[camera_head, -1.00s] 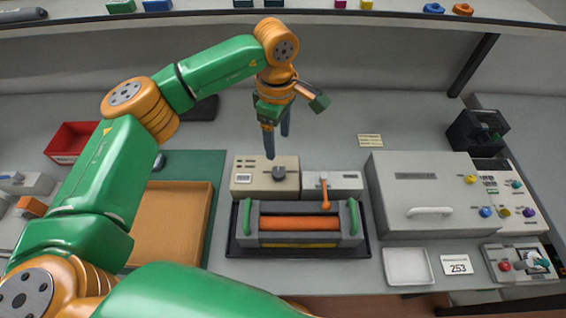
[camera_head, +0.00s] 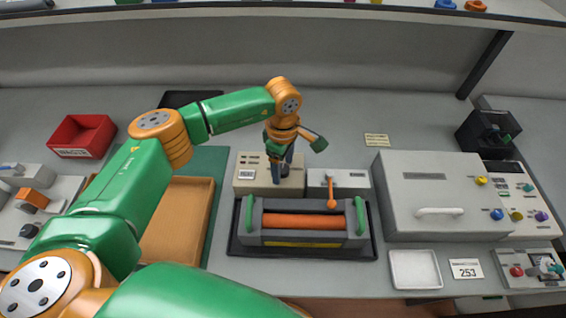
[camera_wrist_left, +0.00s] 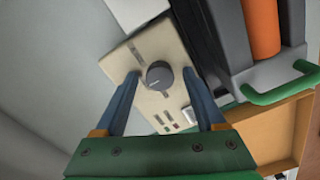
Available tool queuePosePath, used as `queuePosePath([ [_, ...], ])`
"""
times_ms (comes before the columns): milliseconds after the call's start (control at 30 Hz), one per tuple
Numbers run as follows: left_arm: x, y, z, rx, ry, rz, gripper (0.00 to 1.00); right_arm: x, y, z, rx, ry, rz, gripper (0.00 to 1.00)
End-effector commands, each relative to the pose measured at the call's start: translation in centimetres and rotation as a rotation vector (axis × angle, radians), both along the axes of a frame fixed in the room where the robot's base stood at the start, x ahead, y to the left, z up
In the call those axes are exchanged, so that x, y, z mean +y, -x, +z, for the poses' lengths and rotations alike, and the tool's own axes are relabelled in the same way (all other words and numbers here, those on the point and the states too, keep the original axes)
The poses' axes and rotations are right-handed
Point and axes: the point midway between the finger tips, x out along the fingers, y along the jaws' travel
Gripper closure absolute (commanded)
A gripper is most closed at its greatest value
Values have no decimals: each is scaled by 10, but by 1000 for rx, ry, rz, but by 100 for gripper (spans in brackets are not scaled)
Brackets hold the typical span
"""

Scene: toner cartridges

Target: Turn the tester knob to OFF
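The tester is a beige box (camera_head: 246,184) behind the cartridge cradle; it also shows in the left wrist view (camera_wrist_left: 150,104). Its dark round knob (camera_wrist_left: 160,76) has a pale pointer line; in the head view my gripper mostly hides it. My left gripper (camera_head: 281,176) points down over the knob. In the left wrist view its two blue fingers (camera_wrist_left: 160,82) are spread, one on each side of the knob, with gaps showing. Contact with the knob cannot be made out. My right gripper is not in view.
The cradle (camera_head: 253,238) with an orange roller stands just in front of the tester. A small grey box with an orange lever (camera_head: 331,190) adjoins on the right. A large grey machine (camera_head: 420,165) is farther right. A red bin (camera_head: 82,136) stands left.

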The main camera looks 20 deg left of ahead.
Motion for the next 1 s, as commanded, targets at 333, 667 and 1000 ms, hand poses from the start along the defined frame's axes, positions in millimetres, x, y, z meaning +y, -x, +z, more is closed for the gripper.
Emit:
queuePosePath([
  [333, 0, 0, 0, -1, 0, 0, 100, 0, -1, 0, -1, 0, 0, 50],
  [667, 0, -1, -1, -3, 0, 69, 100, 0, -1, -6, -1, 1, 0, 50],
  [1000, 0, -1, -2, -4, 0, 343, 100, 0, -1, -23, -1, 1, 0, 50],
])
